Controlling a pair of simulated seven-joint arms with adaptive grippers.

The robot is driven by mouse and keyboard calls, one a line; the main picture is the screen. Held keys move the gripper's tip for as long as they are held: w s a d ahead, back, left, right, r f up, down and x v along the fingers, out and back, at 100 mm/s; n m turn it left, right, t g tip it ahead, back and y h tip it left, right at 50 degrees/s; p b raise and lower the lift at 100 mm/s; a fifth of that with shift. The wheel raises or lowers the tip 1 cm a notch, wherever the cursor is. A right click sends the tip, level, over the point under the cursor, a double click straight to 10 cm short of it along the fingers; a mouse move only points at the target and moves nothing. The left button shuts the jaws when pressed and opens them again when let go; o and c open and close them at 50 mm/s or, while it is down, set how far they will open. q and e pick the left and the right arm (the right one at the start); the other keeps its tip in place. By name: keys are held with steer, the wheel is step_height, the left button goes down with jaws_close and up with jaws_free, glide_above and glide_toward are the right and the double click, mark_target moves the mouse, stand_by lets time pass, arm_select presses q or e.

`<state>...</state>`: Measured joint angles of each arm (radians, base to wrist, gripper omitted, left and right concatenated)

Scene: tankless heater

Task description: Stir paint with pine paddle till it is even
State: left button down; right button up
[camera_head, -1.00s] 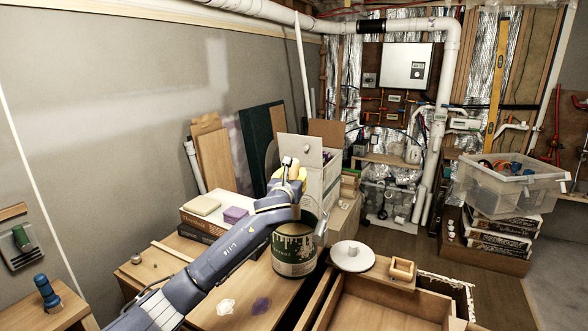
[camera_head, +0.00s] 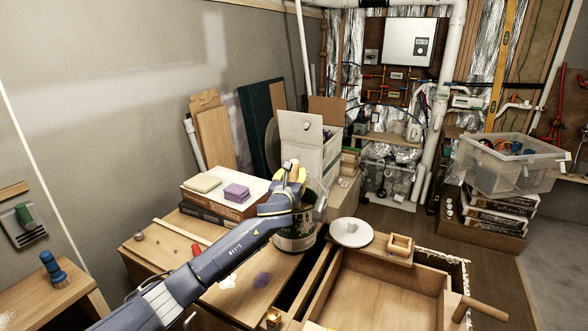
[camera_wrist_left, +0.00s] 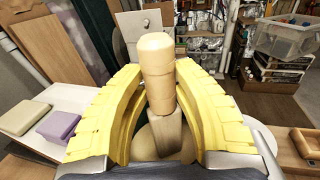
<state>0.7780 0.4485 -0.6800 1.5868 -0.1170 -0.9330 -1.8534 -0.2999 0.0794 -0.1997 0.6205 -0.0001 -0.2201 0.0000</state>
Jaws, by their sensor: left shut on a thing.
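A green-and-cream paint can (camera_head: 294,244) stands on the wooden bench top. My left gripper (camera_head: 292,176) is over the can and hides most of its opening. Its yellow fingers (camera_wrist_left: 156,100) are shut on the pine paddle (camera_wrist_left: 157,60), whose rounded pale handle stands up between them in the left wrist view. The paddle's top also shows above the fingers in the head view (camera_head: 294,166). A beige surface shows below the paddle in the wrist view; the paint's evenness cannot be judged. My right gripper is not in view.
A white round lid (camera_head: 351,233) lies right of the can, near a small wooden box (camera_head: 400,245). An open drawer (camera_head: 385,285) is in front. A white panel (camera_head: 299,143) stands behind.

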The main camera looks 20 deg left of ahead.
arm_select(q)
steer(key=shift+f, duration=2.1)
